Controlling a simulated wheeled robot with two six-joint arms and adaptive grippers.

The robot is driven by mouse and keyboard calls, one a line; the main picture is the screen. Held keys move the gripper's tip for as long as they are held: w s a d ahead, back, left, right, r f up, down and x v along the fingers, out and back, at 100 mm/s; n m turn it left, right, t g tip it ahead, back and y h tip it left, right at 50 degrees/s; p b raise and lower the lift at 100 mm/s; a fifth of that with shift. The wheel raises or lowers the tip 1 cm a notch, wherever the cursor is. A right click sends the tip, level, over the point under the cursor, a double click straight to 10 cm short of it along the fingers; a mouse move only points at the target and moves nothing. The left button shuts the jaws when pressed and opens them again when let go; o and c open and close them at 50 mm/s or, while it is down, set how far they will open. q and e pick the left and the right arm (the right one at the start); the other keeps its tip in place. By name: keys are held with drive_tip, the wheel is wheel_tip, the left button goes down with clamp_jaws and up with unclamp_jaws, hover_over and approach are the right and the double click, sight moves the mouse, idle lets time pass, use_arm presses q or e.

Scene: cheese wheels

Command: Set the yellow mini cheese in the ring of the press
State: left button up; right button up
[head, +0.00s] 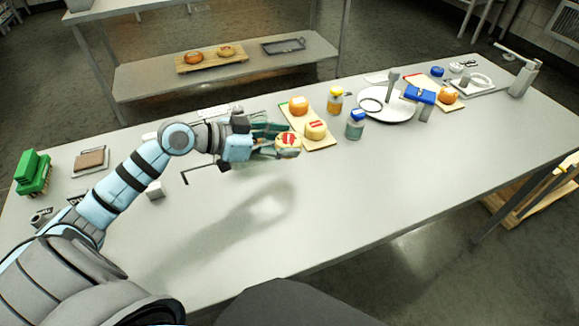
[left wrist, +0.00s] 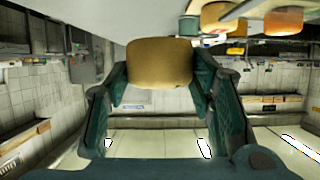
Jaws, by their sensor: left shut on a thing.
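My left gripper (head: 283,142) is shut on a yellow mini cheese (head: 288,147) with a red mark on top, held above the table. In the left wrist view the cheese (left wrist: 158,62) sits between the two green fingers of the gripper (left wrist: 157,85). The press (head: 521,80), with a grey post and a lever arm, stands at the far right end of the table. A white ring (head: 481,79) lies on its base, well away from my gripper. My right gripper is not in view.
A board (head: 325,143) beside my gripper holds an orange cheese (head: 298,105) and another yellow cheese (head: 315,130). The table's front strip is clear.

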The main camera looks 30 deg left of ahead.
sight(283, 176)
use_arm(q)
wheel_tip(283, 176, down, 8)
drive_tip(key=shift+f+b, duration=0.1)
drive_tip(key=shift+b, duration=0.55)
drive_tip(key=shift+f, duration=0.1)
drive_tip(key=o, duration=0.9)
